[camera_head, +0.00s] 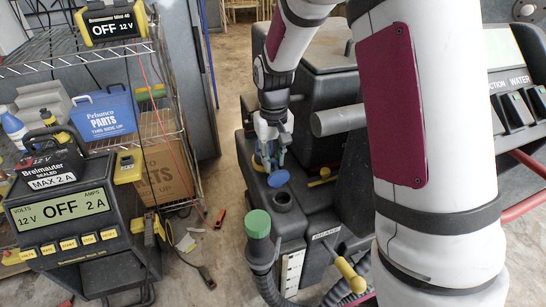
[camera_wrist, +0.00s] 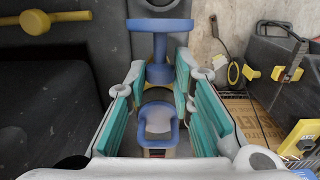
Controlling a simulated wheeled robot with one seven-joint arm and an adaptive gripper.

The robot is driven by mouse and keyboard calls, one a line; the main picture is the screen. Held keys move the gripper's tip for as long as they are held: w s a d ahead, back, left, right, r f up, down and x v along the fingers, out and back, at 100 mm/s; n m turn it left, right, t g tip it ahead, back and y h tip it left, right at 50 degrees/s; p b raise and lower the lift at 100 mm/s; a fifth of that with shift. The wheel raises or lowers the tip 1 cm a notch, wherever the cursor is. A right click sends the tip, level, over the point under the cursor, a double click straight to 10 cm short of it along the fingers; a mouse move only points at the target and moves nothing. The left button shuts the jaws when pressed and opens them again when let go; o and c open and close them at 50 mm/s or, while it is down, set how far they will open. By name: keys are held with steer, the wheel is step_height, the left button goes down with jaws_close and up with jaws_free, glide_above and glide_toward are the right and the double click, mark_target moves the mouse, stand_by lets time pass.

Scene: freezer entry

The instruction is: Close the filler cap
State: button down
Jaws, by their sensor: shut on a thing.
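The blue filler cap shows in the head view as a round disc (camera_head: 278,178) below my gripper (camera_head: 267,155). In the wrist view the cap (camera_wrist: 160,26) has a wide disc, a stem and a looped handle, and lies between my gripper's teal finger pads (camera_wrist: 160,85). My gripper is shut on it. A dark round filler neck (camera_head: 283,201) stands open on the black machine (camera_head: 322,222), just below and near the disc in the head view. The gap between cap and neck is hard to judge.
A green cap (camera_head: 258,223) on a ribbed hose sits front-left of the neck. A yellow-handled lever (camera_head: 350,274) stands front-right, and a yellow knob (camera_head: 325,173) lies behind. A wire shelf (camera_head: 78,68) and a battery charger (camera_head: 70,220) stand left. Cables lie on the floor between.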

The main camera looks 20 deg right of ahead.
steer(key=shift+s+r+p, duration=0.2)
steer(key=shift+s+p, duration=0.25)
steer(key=shift+s, duration=0.25)
steer(key=shift+s+r+p, duration=0.2)
steer(key=shift+s+p, duration=0.25)
steer(key=shift+s, duration=0.25)
steer(key=shift+s+f+p, duration=0.3)
steer(key=shift+s+f, duration=0.35)
steer(key=shift+s, duration=0.7)
steer(key=shift+s+f+p, duration=0.25)
steer(key=shift+s+f, duration=0.4)
steer(key=shift+s, duration=0.7)
steer(key=shift+s+f+p, duration=0.3)
steer(key=shift+s+f, duration=0.35)
steer(key=shift+s, duration=0.7)
steer(key=c, duration=1.4)
jaws_free()
steer(key=shift+w+d, duration=0.15)
steer(key=shift+w, duration=0.05)
